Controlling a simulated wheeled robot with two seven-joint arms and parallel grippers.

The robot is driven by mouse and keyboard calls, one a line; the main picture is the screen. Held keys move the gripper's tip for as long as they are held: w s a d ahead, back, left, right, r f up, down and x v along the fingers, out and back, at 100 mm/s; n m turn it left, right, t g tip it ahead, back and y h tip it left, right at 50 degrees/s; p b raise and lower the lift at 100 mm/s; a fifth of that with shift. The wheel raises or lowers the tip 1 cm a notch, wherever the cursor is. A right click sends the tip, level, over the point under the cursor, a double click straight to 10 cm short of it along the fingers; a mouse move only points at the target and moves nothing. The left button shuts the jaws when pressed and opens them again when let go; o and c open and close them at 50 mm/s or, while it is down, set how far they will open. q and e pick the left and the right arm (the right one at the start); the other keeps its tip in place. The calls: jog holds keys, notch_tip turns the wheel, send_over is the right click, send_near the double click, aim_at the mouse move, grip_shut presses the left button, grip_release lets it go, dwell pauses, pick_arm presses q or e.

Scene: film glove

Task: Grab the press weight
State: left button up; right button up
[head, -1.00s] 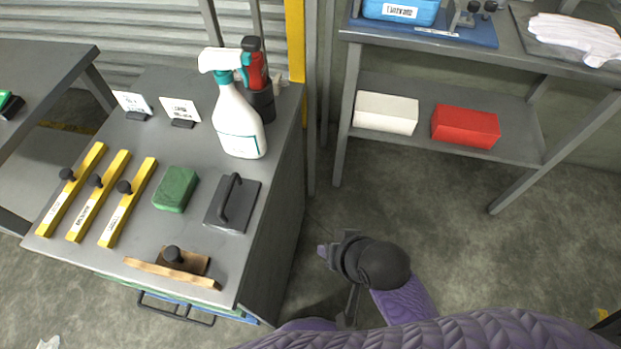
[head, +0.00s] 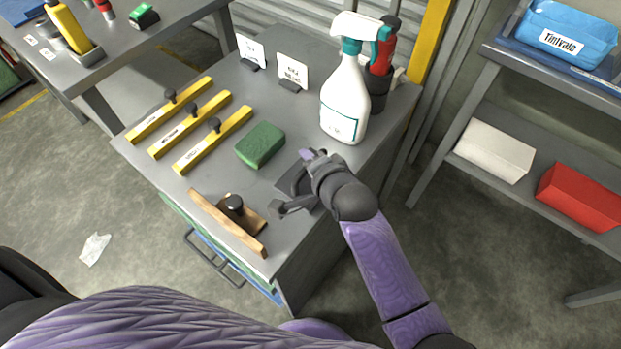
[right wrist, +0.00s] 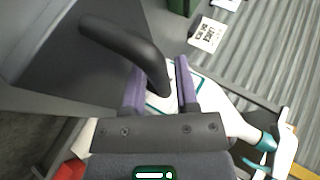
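The press weight is a dark flat plate with a black arched handle. In the head view the press weight (head: 291,184) lies on the grey bench top, mostly hidden by my right gripper (head: 292,181). In the right wrist view its black handle (right wrist: 118,38) curves in from the upper left, and its end shows between the two purple fingers of the right gripper (right wrist: 160,82). The fingers are spread, with a gap beside the handle; contact cannot be told. My left gripper is not in view.
A green block (head: 261,145), a white spray bottle (head: 345,105) and a wooden tool with a black knob (head: 229,222) stand close around. Several yellow bars (head: 190,124) lie to the left. A shelf (head: 445,150) stands at right, with floor between.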

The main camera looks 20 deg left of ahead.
grip_shut()
dwell(0.7)
jog(key=shift+r, duration=0.1)
dwell(0.5)
